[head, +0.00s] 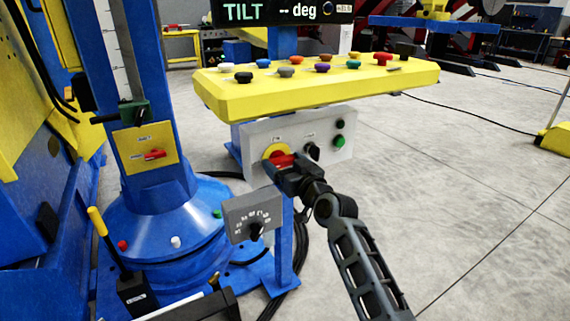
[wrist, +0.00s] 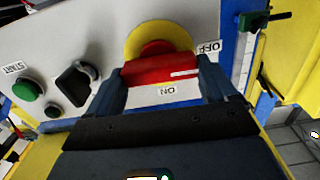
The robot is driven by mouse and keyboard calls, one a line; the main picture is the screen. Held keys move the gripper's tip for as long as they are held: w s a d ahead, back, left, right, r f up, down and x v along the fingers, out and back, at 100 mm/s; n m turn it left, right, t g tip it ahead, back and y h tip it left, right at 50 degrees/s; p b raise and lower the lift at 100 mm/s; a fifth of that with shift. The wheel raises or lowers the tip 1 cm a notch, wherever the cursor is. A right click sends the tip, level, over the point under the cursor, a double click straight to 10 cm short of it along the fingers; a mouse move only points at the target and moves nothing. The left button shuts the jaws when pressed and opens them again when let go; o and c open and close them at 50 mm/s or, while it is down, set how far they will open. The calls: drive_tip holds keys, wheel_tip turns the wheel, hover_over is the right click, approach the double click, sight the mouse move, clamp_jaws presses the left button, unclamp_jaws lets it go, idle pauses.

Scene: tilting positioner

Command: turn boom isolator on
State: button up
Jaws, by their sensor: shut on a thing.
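A red isolator handle (wrist: 162,68) sits on a yellow disc (wrist: 160,36) on a grey panel (head: 318,138). In the wrist view it lies roughly crosswise, its white mark at the right end, toward the OFF label (wrist: 209,46). The ON label (wrist: 167,90) shows just below it. My gripper (wrist: 160,76) is shut on the handle, one finger at each end. In the head view my gripper (head: 284,168) covers the lower part of the disc. Another red handle (head: 154,155) is on a yellow plate on the blue column; its label is too small to read.
A black knob (head: 312,150) and a green START button (head: 339,142) are right of the handle. A yellow console (head: 320,88) with several coloured knobs overhangs the panel. A grey dial box (head: 252,215) on a blue post stands close below.

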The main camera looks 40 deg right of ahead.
drive_tip(key=m+p, duration=0.1)
drive_tip(key=m, duration=0.3)
drive_tip(key=shift+d+r, duration=0.1)
drive_tip(key=shift+r, duration=0.05)
drive_tip(key=m+p, duration=0.1)
drive_tip(key=m, duration=0.4)
drive_tip(key=shift+d, duration=0.1)
drive_tip(key=m+p, duration=0.1)
drive_tip(key=m, duration=0.3)
drive_tip(key=shift+d+p, duration=0.1)
drive_tip(key=shift+p, duration=0.3)
drive_tip(key=shift+f+m+p, duration=0.15)
drive_tip(key=shift+m+p, duration=0.15)
drive_tip(key=shift+m, duration=0.8)
drive_tip(key=shift+f+m+p, duration=0.1)
drive_tip(key=shift+m+p, duration=0.15)
drive_tip(key=shift+m, duration=0.85)
drive_tip(key=o, duration=0.8)
drive_tip(key=shift+f, duration=0.1)
drive_tip(key=shift+o, duration=0.2)
drive_tip(key=v, duration=0.7)
drive_tip(key=shift+s, duration=0.35)
